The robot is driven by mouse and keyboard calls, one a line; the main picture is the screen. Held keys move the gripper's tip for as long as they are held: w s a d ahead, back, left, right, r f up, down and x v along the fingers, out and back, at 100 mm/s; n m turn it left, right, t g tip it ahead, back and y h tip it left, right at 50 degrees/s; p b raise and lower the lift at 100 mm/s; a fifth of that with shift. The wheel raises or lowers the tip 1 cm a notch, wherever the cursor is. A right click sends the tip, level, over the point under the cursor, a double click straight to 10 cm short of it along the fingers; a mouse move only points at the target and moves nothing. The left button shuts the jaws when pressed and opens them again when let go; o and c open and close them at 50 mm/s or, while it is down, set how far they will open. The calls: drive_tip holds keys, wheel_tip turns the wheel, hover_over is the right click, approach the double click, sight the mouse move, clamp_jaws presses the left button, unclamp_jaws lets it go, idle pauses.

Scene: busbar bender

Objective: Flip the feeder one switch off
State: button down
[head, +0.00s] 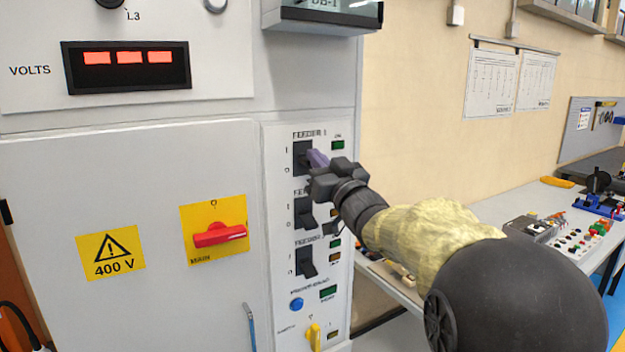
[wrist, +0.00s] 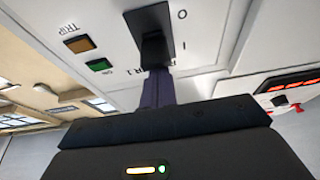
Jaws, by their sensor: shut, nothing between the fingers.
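The feeder one switch (head: 299,149) is the top black switch on the panel's right strip, under the FEEDER 1 label. In the wrist view its black plate and lever (wrist: 153,48) show, with the lever appearing toward the I mark. My gripper (head: 317,158) is shut, its purple fingers at the switch in the head view. In the wrist view the shut fingers (wrist: 158,88) point at the lever and their tips overlap its near end. I cannot tell whether they touch it. In the head view the fingers hide part of the lever.
Two more feeder switches (head: 304,213) (head: 306,260) sit below. A green ON lamp (head: 337,145) is right of feeder one. A red main handle (head: 220,235), a blue button (head: 296,304) and a yellow handle (head: 314,336) are nearby. A workbench (head: 507,207) stands at right.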

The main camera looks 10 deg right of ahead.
drive_tip(key=s+d+f+t+b, duration=0.2)
drive_tip(key=s+f+b, duration=0.3)
drive_tip(key=s+b, duration=0.3)
drive_tip(key=shift+s+d+f+t+y+b, duration=0.2)
drive_tip(key=shift+d+t+y+b, duration=0.2)
drive_tip(key=shift+d+b, duration=0.45)
idle(0.4)
drive_tip(key=shift+w+a, duration=0.1)
drive_tip(key=shift+a, duration=0.1)
